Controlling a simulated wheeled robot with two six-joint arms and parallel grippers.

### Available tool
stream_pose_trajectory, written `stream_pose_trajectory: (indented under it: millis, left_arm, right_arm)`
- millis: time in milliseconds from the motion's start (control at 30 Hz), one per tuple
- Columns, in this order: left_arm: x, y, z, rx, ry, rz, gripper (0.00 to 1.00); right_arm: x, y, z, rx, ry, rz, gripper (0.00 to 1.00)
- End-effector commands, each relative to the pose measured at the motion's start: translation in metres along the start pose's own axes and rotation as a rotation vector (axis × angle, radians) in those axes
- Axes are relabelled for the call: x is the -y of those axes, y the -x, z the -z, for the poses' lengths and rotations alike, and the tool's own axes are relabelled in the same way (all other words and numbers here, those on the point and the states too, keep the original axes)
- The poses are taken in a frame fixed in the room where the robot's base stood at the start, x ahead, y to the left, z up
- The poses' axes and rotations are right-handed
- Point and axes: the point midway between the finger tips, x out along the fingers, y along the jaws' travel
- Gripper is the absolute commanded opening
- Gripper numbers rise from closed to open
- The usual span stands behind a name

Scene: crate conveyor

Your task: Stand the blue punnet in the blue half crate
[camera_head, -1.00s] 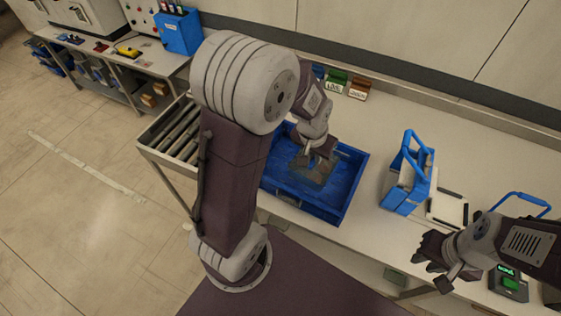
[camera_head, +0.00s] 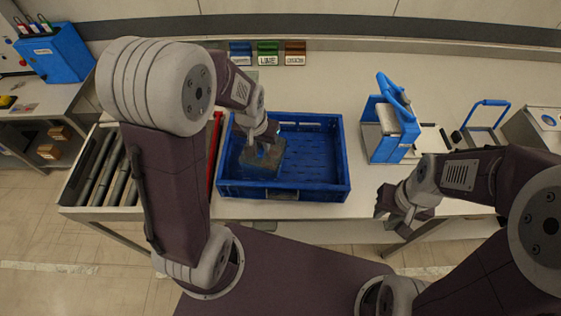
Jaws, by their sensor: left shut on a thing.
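The blue half crate (camera_head: 318,190) sits on the bench in the middle of the head view, its right part empty. My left gripper (camera_head: 262,143) reaches down into the left part of the crate. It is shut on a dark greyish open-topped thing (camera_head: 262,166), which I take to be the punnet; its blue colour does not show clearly. The thing is inside the crate walls and looks roughly upright. I cannot tell whether it touches the crate floor. My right gripper (camera_head: 388,214) hangs at the bench's front edge, right of the crate, with its fingers apart and empty.
A roller conveyor (camera_head: 105,170) with a red strip adjoins the crate's left. Small blue, green and brown labelled bins (camera_head: 267,50) stand behind it. A blue-and-white device (camera_head: 390,128) stands to the right, with clear bench between it and the crate.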

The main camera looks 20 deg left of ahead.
Motion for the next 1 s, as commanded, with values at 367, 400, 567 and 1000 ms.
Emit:
stream_pose_trajectory:
  millis: [367,400,567,1000]
  left_arm:
    - [-0.021,0.0,0.039,0.005,0.028,-0.001,0.0]
    - [-0.025,0.0,0.045,0.004,0.034,-0.001,0.0]
    - [-0.044,0.0,0.072,0.008,0.062,0.005,0.0]
    - [-0.122,0.008,0.144,0.001,0.194,0.052,0.0]
  right_arm:
    - [0.0,0.0,0.0,0.0,0.0,0.0,0.25]
    - [0.0,0.0,0.0,0.0,0.0,0.0,0.25]
    - [0.0,-0.001,0.0,0.0,0.0,0.0,0.25]
    - [0.0,-0.004,0.0,0.0,0.0,0.0,0.25]
